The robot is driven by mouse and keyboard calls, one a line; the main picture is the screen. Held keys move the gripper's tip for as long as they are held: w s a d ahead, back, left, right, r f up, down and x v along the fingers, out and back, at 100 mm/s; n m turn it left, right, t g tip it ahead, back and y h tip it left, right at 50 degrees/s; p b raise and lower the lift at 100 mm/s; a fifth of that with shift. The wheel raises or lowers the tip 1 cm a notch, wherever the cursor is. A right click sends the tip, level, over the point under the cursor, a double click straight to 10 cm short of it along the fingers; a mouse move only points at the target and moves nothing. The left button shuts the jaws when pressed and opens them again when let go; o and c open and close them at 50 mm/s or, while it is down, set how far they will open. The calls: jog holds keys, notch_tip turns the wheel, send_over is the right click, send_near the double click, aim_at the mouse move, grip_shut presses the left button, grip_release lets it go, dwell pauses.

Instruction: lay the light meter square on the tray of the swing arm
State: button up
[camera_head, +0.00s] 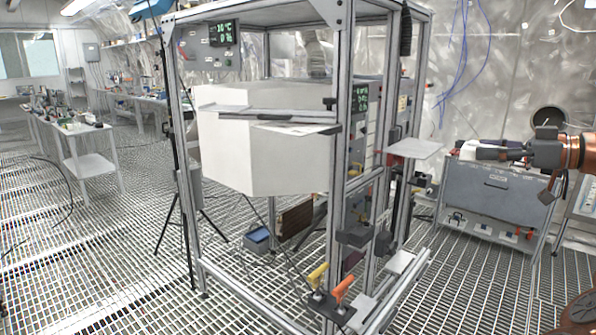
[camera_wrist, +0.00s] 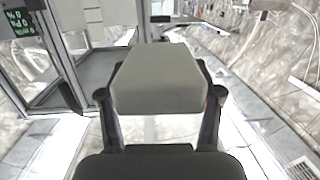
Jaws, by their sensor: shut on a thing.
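My gripper (camera_head: 482,153) is at the right of the head view, level with the middle of the metal frame. It is shut on a pale block, which I take to be the light meter (camera_wrist: 160,82); in the head view its white end (camera_head: 468,149) shows at the fingertips. In the wrist view the block sits between both fingers, clear of any surface I can make out. A flat pale plate (camera_head: 414,148) juts from the frame's right side, left of my gripper, and looks like the tray. Its joint to the swing arm is not clear.
The aluminium frame (camera_head: 343,130) holds a large white box (camera_head: 262,155) and another flat plate on a dark bar (camera_head: 290,128). Orange and yellow handles (camera_head: 343,285) sit low on it. A grey cabinet (camera_head: 490,197) stands behind my gripper. Grated floor is open at left.

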jog(key=w+a+f+n+g+y+p, duration=0.1)
jog(key=w+a+f+p, duration=0.1)
jog(key=w+a+f, duration=0.35)
jog(key=w+a+f+n+g+p, duration=0.1)
jog(key=w+a+f+p, duration=0.15)
jog(key=a+f, duration=0.5)
jog(key=s+a+f+p, duration=0.1)
jog(key=a+f, duration=0.3)
jog(key=f, duration=0.6)
jog(key=s+a+f+m+t+p, duration=0.1)
jog(key=s+a+f, duration=0.3)
jog(key=f, duration=0.6)
jog(key=shift+s+a+m+t+h+p, duration=0.15)
jog(key=shift+s+m+t+h+p, duration=0.05)
jog(key=shift+m+t+h+p, duration=0.1)
